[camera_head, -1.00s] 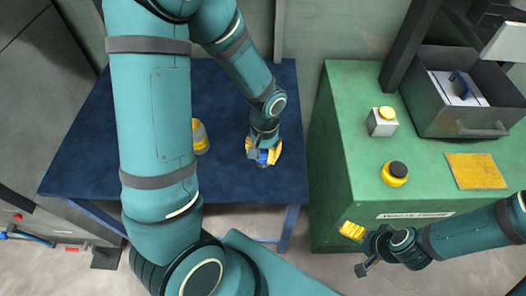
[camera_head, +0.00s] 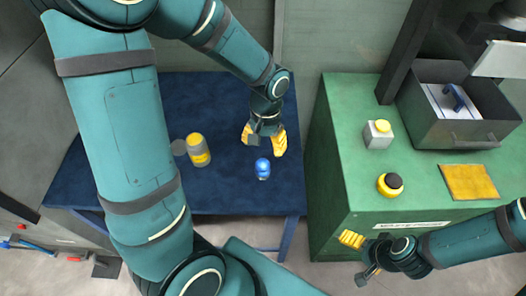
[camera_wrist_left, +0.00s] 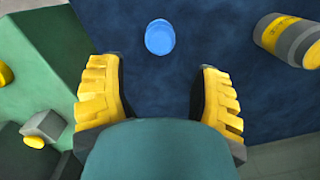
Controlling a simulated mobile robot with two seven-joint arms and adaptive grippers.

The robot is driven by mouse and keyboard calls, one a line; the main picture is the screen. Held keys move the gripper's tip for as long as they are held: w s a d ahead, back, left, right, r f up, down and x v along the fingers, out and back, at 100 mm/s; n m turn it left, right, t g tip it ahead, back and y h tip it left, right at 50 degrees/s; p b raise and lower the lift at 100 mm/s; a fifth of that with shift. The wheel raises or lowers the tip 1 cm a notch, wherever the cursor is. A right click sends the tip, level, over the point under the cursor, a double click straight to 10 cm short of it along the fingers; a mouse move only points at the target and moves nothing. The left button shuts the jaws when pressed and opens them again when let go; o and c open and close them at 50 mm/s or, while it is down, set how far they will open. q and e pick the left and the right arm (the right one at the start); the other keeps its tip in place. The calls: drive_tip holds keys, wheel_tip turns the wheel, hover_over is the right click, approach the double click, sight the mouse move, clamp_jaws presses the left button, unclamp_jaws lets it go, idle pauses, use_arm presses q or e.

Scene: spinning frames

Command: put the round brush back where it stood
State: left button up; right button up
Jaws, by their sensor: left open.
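A small blue object with a round top (camera_head: 263,166), seemingly the round brush, stands on the dark blue table (camera_head: 230,190). In the left wrist view its round blue top (camera_wrist_left: 160,37) shows beyond the fingertips, centred between them. My left gripper (camera_head: 263,140) is open and empty, just behind the blue object in the head view and apart from it. Its yellow finger pads are spread wide in the left wrist view (camera_wrist_left: 160,95). My right gripper (camera_head: 360,257) is open and empty in front of the green cabinet.
A grey and yellow can (camera_head: 198,150) stands left on the table, with a grey round thing beside it. The green cabinet (camera_head: 340,150) at right carries a grey box with a yellow button (camera_head: 378,134), a yellow-black knob (camera_head: 390,184), a yellow plate (camera_head: 469,182) and a grey bin (camera_head: 430,125).

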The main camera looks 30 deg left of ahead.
use_arm(q)
wheel_tip(320, 180, up, 3)
drive_tip(key=shift+w+f, duration=0.15)
drive_tip(key=shift+f, duration=0.05)
idle(0.5)
